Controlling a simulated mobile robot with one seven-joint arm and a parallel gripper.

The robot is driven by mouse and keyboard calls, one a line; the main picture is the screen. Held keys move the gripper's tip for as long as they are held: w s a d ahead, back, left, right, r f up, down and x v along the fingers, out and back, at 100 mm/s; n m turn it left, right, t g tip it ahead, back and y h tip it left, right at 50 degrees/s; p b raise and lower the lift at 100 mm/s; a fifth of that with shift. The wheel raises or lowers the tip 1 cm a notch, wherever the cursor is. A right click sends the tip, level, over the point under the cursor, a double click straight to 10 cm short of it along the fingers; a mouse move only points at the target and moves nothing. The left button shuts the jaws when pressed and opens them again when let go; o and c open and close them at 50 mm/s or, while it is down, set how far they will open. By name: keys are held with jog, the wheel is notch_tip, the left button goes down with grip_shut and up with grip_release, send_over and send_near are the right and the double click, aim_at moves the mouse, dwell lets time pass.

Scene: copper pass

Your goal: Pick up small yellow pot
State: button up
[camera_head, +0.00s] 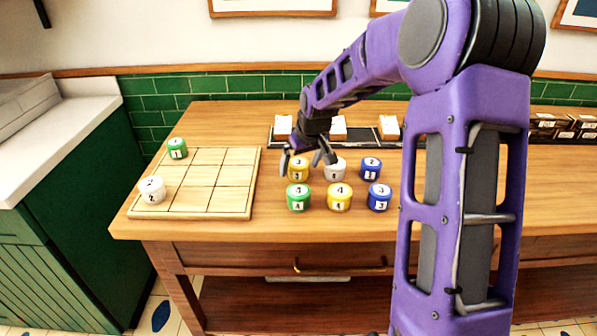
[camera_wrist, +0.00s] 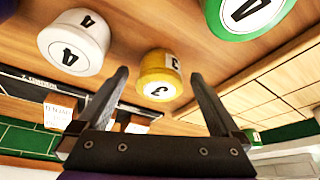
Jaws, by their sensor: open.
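Two yellow pots stand on the wooden table. The back yellow pot, marked 3 (camera_head: 298,170), looks slightly smaller than the front yellow pot, marked 4 (camera_head: 339,198). My gripper (camera_head: 306,161) is open and empty, pointing down above the back yellow pot and partly covering it. In the wrist view the yellow pot marked 3 (camera_wrist: 160,75) shows between and beyond the fingertips of my gripper (camera_wrist: 160,76). The fingers look apart from it; exact height is hard to tell.
A white pot (camera_wrist: 73,42) stands close on one side, a green pot (camera_head: 298,198) in front. Blue pots (camera_head: 371,168) stand to the right. A wooden grid board (camera_head: 238,203) at left holds a green pot (camera_head: 177,149) and a white pot (camera_head: 152,191). A dark rack (camera_head: 361,134) lies behind.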

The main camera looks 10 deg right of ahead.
jog(key=shift+w+f, duration=0.3)
jog(key=shift+f, duration=0.35)
jog(key=shift+c, duration=0.3)
jog(key=shift+a, duration=0.1)
jog(key=c, duration=1.5)
jog(key=shift+r, duration=0.15)
